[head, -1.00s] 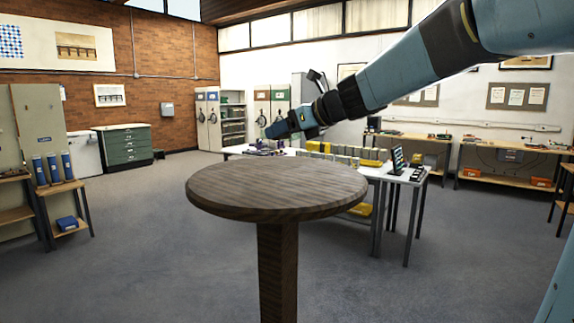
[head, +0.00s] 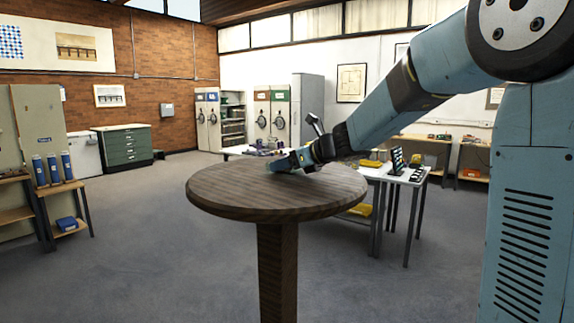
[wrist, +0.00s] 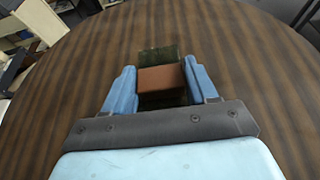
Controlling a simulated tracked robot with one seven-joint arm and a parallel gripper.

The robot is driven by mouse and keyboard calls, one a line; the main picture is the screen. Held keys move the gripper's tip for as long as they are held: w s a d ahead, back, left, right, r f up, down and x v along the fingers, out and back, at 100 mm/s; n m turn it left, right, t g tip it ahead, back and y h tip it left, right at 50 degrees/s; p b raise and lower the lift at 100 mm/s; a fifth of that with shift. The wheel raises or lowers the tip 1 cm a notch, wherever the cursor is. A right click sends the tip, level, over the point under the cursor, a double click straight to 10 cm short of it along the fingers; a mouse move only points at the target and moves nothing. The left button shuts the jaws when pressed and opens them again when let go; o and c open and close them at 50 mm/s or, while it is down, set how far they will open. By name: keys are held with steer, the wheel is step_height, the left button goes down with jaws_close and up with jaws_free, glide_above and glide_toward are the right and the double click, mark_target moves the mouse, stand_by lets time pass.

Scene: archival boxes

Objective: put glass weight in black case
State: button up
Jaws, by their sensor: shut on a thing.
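My gripper (head: 275,165) is low over the far part of a round dark wood table (head: 230,196). In the wrist view my gripper (wrist: 160,85) has its two blue fingers closed on a small block, which I take for the glass weight (wrist: 159,54). It shows a dark green, see-through part beyond the fingertips and a flat brown face between the fingers. I cannot tell whether it touches the tabletop. In the head view the weight is too small to make out. I cannot make out a black case for certain in either view.
The visible tabletop is bare around my gripper. Behind it stands a white table (head: 388,176) with a dark upright stand (head: 397,160) and small items. A green drawer cabinet (head: 128,145) and a shelf with blue binders (head: 52,168) are at left. Open floor lies between.

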steer(key=shift+f, duration=0.1)
steer(key=o, duration=1.2)
